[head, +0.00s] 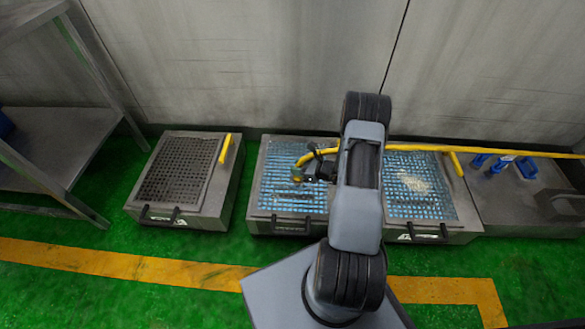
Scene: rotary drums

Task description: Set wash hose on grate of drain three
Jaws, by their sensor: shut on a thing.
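My gripper (310,167) is shut on the yellow wash hose (490,151) near its end. The hose runs from the right edge, passes behind my arm and curves down to a brass-coloured end (297,176). Gripper and hose end appear over the blue-looking grate of the middle drain (283,180); I cannot tell if the end touches it. The right drain (437,205) also has a blue-looking grate, with a pale patch on it, partly hidden by my arm. The left drain (175,172) has a dark grate. The drains' front markings are too small to read.
A grey metal shelf (65,130) stands at the left. A grey box (515,195) with blue items (497,163) is at the right. A yellow handle (225,148) rises from the left drain. The wall is close behind. Green floor (150,290) in front is clear.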

